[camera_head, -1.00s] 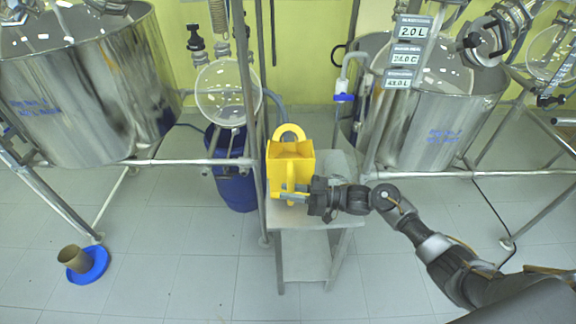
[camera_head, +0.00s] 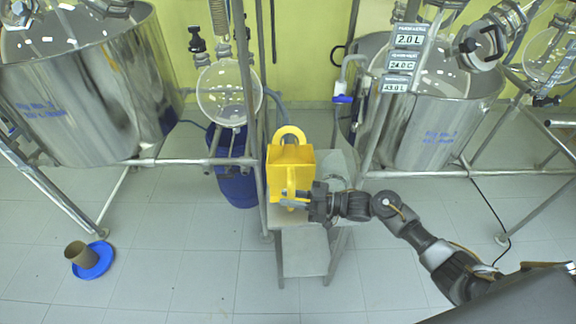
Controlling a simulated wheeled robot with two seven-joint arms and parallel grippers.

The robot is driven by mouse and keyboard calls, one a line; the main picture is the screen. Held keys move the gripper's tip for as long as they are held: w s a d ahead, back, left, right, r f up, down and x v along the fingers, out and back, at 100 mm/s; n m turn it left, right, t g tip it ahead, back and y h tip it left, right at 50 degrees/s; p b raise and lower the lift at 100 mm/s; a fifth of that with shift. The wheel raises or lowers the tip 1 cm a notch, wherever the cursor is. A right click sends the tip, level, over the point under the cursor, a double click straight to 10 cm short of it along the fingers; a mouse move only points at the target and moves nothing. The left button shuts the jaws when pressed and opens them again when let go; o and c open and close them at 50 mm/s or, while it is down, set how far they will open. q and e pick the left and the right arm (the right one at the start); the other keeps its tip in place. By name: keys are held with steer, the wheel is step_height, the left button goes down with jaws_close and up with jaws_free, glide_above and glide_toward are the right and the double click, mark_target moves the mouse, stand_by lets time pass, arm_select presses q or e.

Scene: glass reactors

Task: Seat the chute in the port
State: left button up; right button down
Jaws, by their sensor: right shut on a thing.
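The yellow chute (camera_head: 291,165) stands upright over the small grey table, its square open top facing up and a ring-shaped part (camera_head: 290,133) behind it. My right gripper (camera_head: 292,198) comes in from the right and is shut on the chute's front handle. I cannot tell whether the chute touches the tabletop. My left gripper is out of view. No port can be made out for certain among the glass fittings at the top of the view.
Steel vessels stand at left (camera_head: 85,90) and right (camera_head: 425,125). A glass flask (camera_head: 228,93) hangs above a blue drum (camera_head: 232,180). A brown cup (camera_head: 79,254) sits on a blue lid (camera_head: 94,262) on the floor.

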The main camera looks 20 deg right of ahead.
steer(key=s+a+r+p, duration=0.1)
steer(key=s+a+p, duration=0.1)
steer(key=s, duration=0.8)
steer(key=shift+s+a+r+p, duration=0.15)
steer(key=shift+a+r+p, duration=0.2)
steer(key=shift+p, duration=0.25)
stand_by(0.7)
